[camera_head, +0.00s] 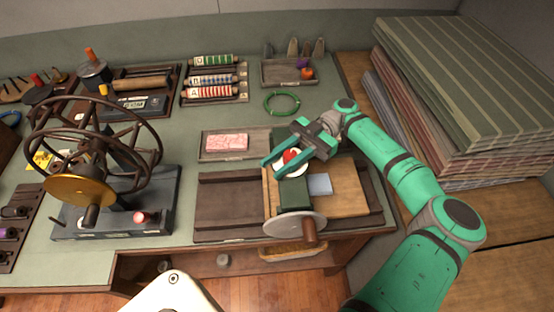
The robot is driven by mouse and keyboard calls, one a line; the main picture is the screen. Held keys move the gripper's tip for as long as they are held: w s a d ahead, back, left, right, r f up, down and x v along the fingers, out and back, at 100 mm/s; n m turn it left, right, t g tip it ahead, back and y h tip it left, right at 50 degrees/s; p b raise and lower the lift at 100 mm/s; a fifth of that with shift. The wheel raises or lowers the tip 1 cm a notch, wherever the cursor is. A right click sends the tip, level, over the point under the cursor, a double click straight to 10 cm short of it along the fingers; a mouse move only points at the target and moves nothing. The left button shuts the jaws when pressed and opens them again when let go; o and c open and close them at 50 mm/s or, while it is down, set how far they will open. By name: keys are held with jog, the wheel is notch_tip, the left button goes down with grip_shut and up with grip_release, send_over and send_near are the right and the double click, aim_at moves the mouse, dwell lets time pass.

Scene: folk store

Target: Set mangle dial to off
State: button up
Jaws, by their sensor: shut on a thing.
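The mangle (292,192) is a dark green device on a wooden board, with a round grey wheel (294,226) and brown handle at its front. On its top is a dial (283,170) with a white face and a red knob (291,155). My gripper (283,165) reaches in from the upper right, its teal fingers on either side of the red knob and shut on it. The fingers cover part of the dial face. Its markings and the knob's exact setting are too small to read.
A tray with a pink block (227,142) lies left of my gripper. A green ring (282,102) lies behind it. A large spoked wheel machine (78,187) stands at left. Stacked striped cloths (470,90) fill the right. Green bench top is clear around the ring.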

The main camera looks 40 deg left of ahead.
jog(key=shift+s+d+f+n+h, duration=0.1)
jog(key=shift+d+n+h, duration=0.1)
jog(key=shift+n+h, duration=0.45)
jog(key=o, duration=1)
jog(key=shift+o, duration=0.2)
